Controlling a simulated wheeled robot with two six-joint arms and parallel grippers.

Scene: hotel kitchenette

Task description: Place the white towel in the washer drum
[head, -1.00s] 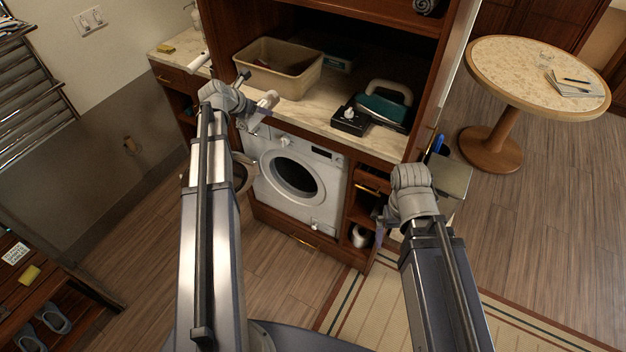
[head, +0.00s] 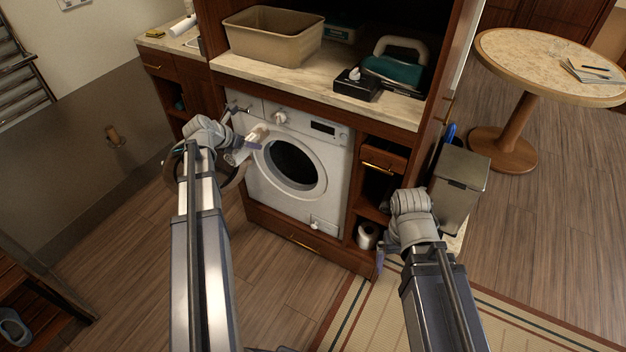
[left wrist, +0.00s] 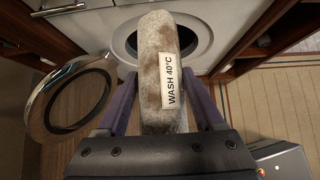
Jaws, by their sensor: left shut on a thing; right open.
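The white towel (left wrist: 160,75), stained brown and tagged "WASH 40°C", stands between the fingers of my left gripper (left wrist: 160,115). That gripper is shut on it. In the head view the towel (head: 254,138) is at the upper left of the washer's opening, outside the drum. The white washer (head: 330,160) has a dark round drum opening (head: 292,165), which also shows behind the towel in the left wrist view (left wrist: 190,40). Its round door (left wrist: 72,105) is swung open to the left. My right gripper (head: 381,256) is open, low at the right of the washer; its fingertips are poorly visible.
A beige bin (head: 270,45), a black box (head: 357,85) and a teal iron (head: 395,70) stand on the counter (head: 300,85). A metal trash bin (head: 462,180) stands right of the cabinet. A paper roll (head: 367,236) sits in a low shelf.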

